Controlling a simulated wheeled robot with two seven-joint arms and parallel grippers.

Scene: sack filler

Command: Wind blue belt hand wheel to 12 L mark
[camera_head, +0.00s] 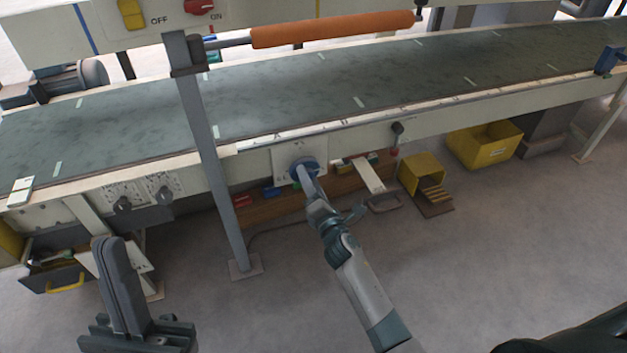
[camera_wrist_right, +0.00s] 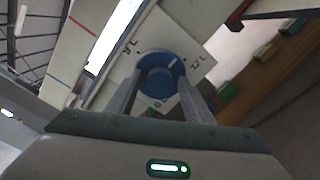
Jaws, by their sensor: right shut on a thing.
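The blue hand wheel (camera_head: 304,165) sits on a pale plate (camera_head: 286,154) on the conveyor's front side. In the right wrist view the wheel (camera_wrist_right: 158,72) shows a short white line on its upper right. The 12 L mark (camera_wrist_right: 201,60) is on the plate to the right of the wheel, and the line points above it. Another litre mark (camera_wrist_right: 130,46), too blurred to read surely, is at upper left. My right gripper (camera_head: 302,172) is shut on the wheel, a finger on each side. My left gripper (camera_head: 118,270) is raised at lower left, fingers together, holding nothing visible.
A grey post (camera_head: 212,160) stands left of the wheel. A lever with a dark knob (camera_head: 397,130) is to its right. Yellow bins (camera_head: 484,145) and a wooden shelf (camera_head: 262,212) with small blocks lie below. The floor in front is clear.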

